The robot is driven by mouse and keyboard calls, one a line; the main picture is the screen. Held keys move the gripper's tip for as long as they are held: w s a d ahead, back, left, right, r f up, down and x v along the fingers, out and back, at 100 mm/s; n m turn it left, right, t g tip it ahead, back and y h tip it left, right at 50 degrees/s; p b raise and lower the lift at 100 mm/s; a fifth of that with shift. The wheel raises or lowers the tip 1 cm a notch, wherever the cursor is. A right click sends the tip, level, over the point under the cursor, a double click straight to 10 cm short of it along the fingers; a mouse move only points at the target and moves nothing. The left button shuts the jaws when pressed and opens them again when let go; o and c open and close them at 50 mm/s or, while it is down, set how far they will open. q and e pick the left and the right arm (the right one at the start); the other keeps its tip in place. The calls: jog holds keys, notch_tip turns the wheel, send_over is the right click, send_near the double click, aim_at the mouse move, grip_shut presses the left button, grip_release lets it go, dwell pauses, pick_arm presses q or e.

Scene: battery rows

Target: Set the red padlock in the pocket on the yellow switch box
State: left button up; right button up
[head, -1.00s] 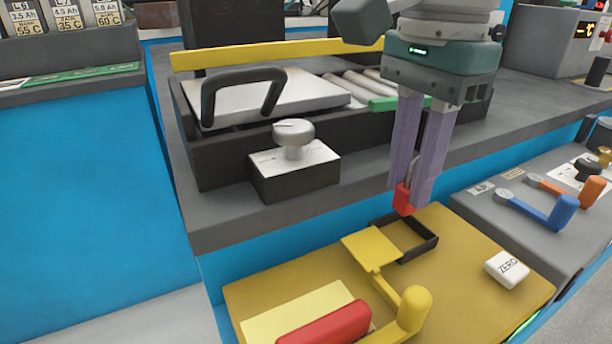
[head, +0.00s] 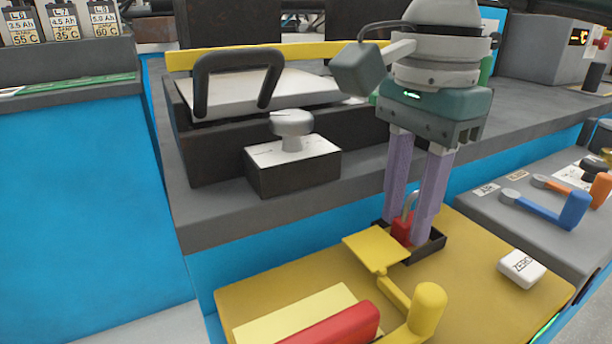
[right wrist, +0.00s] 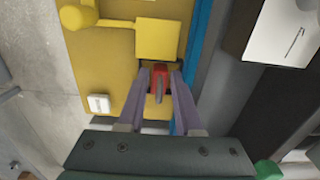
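The red padlock (head: 402,229) stands upright in the dark-walled pocket (head: 432,246) on the yellow switch box (head: 484,275), its grey shackle pointing up. My right gripper (head: 410,232) is around it, with its purple fingers on either side. The fingers look spread a little wider than the padlock. In the right wrist view the padlock (right wrist: 160,73) sits between the fingertips with narrow gaps beside it. The right finger partly hides the padlock and pocket in the head view. My left gripper is not in view.
A yellow plate (head: 376,249) and a yellow lever knob (head: 428,303) are close beside the pocket. A red handle (head: 335,327) is in front. A white ZERO block (head: 522,268) is at right. A dark box with a silver knob (head: 292,124) stands on the grey bench behind.

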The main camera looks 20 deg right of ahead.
aim_at(410, 198)
jog(key=shift+r, duration=0.1)
jog(key=shift+r+p, duration=0.3)
notch_tip(410, 198, up, 12)
jog(key=p, duration=0.2)
jog(key=shift+f, duration=0.2)
